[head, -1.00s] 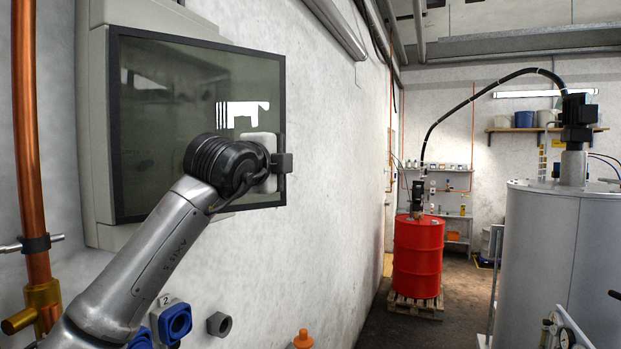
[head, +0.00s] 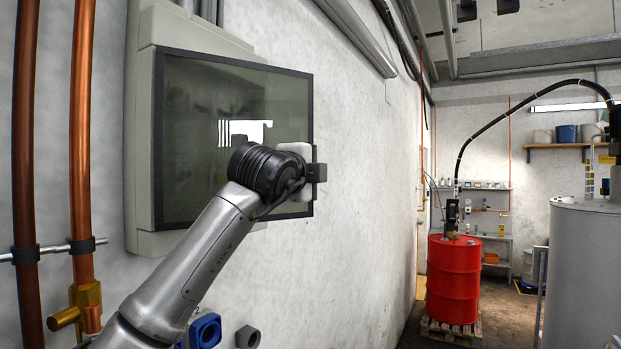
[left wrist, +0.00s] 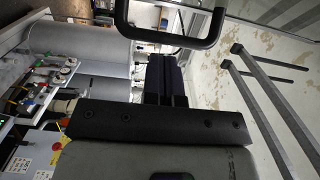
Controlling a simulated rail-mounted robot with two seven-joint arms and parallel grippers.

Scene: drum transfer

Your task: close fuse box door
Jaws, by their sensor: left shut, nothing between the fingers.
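The fuse box (head: 142,130) is a light grey cabinet on the left wall. Its door (head: 200,110) is a dark glass panel in a black frame, and its right edge appears to stand out from the cabinet. My left arm reaches up across the door's lower right part. My left gripper (head: 317,172) is at the door's right edge, shut and empty; I cannot tell whether it touches the frame. Its dark fingers also show in the left wrist view (left wrist: 166,80), with no door visible between them. My right gripper is not in view.
Copper pipes (head: 82,150) run up the wall at the left. Blue sockets (head: 206,330) sit below the box. A red drum (head: 453,280) on a pallet stands at the back right, near a large grey tank (head: 590,260). The wall right of the door is clear.

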